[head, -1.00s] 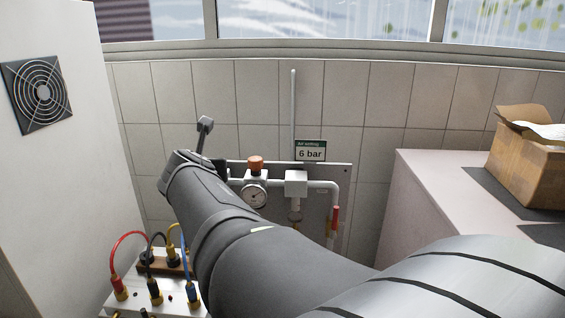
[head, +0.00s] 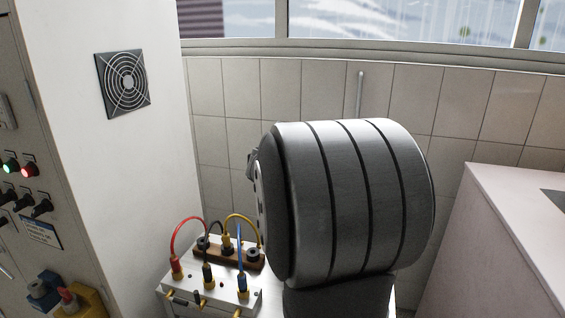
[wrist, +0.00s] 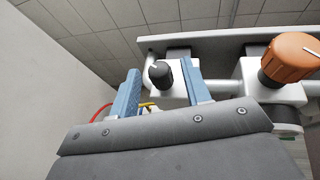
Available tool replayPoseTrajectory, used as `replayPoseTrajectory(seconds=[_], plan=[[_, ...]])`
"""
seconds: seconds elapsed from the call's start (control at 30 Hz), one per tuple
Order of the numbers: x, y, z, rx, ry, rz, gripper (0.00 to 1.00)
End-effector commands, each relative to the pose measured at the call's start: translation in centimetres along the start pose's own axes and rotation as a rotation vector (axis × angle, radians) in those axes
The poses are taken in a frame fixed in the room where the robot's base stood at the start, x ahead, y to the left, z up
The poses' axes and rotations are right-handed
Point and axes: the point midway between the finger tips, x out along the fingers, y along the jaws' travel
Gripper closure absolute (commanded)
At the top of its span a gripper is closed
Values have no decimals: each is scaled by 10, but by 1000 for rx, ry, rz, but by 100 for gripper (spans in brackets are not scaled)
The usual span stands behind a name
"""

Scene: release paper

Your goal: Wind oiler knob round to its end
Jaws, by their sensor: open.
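A small black knob (wrist: 160,74) with a pale pointer mark sits on a white block of the pipework in the wrist view. It appears to be the oiler knob, but no label shows. My gripper (wrist: 161,68) is open, with one blue finger to the left of the knob and the other to the right. Gaps show on both sides, so neither finger visibly touches it. In the head view my grey arm hides the gripper, the knob and the pipework.
A larger orange-brown knob (wrist: 291,58) stands close to the right of my fingers. A terminal box (head: 212,292) with coloured cables stands left of my arm. A white cabinet (head: 125,180) is at the left, a pale worktop (head: 510,215) at the right.

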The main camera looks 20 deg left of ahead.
Motion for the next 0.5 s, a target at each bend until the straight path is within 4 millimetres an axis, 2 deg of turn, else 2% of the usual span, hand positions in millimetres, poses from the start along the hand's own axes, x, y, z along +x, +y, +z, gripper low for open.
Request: replayPoseTrajectory(seconds=[0.2, 0.5], plan=[[17, 0, 0, -1, 0, 1, 56], [20, 0, 0, 0, 0, 1, 56]])
